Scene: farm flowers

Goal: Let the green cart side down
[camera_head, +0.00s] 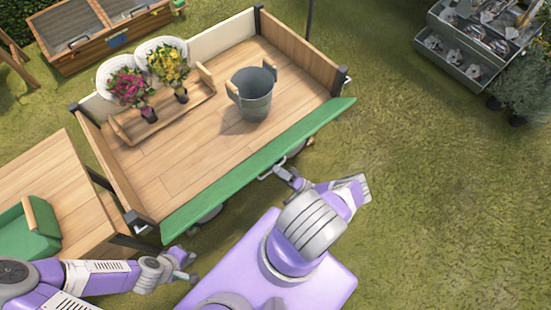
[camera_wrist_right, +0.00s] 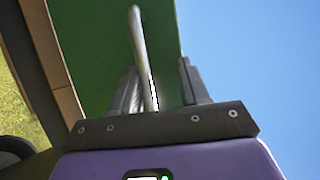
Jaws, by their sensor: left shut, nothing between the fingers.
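The green cart side (camera_head: 235,172) runs along the near edge of the wooden cart bed (camera_head: 190,160). It looks tilted outward, with its broad face showing from above. It also fills the top of the right wrist view (camera_wrist_right: 95,40). A pale metal handle (camera_wrist_right: 140,40) on it passes between the fingers of my right gripper (camera_wrist_right: 158,92). Those fingers stand apart, with a gap beside the bar. In the head view my right gripper (camera_head: 284,174) is at the panel's outer side, partly hidden by my arm. My left gripper (camera_head: 188,270) is shut and empty, below the panel's left end.
On the cart stand a grey bucket (camera_head: 255,95) and a wooden tray (camera_head: 160,122) with pink and yellow flowers. A wooden table (camera_head: 75,185) with a green box (camera_head: 27,232) is at left. Grass is clear at right.

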